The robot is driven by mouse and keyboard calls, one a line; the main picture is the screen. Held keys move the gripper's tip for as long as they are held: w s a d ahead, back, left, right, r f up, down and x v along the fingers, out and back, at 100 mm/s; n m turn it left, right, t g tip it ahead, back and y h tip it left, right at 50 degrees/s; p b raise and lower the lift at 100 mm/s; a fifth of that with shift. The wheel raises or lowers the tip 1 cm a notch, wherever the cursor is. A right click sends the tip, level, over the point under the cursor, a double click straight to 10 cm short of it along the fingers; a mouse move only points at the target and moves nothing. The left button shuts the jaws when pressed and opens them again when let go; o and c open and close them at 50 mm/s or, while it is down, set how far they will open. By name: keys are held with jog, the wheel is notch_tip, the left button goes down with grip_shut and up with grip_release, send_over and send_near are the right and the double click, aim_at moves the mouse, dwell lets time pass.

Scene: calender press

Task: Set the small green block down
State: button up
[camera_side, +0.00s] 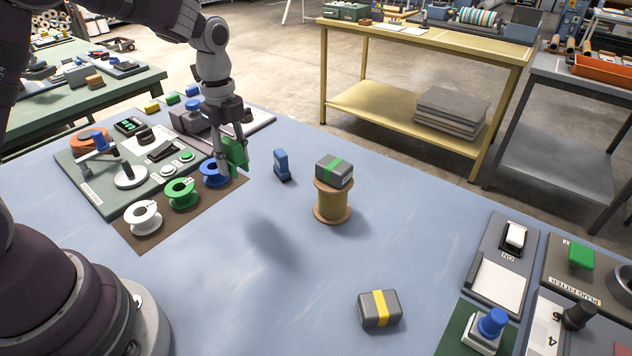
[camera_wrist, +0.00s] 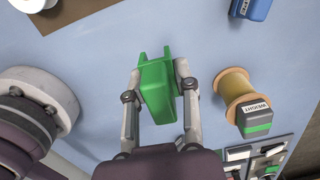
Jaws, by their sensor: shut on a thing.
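The small green block (camera_side: 236,153) is in my gripper (camera_side: 234,168), between its two fingers. In the wrist view the block (camera_wrist: 158,95) sits between the fingertips, with a finger along each side. The block appears to be held above the blue table, with clear table around it in the wrist view. In the side view it hangs just right of the blue spool (camera_side: 214,173) and left of a small blue block (camera_side: 281,166). One finger partly hides the green block in the side view.
A wooden spool (camera_side: 332,205) carries a grey weight with a green band (camera_side: 334,170). A grey weight with a yellow band (camera_side: 380,309) lies nearer. A brown mat (camera_side: 150,240) holds white (camera_side: 143,218) and green (camera_side: 181,193) spools.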

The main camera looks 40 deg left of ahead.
send_over(289, 270)
jog(key=f, duration=0.1)
jog(key=shift+n, duration=0.3)
notch_tip(289, 270, down, 8)
jog(key=shift+f, duration=0.25)
jog(key=o, duration=0.9)
jog(key=shift+f, duration=0.1)
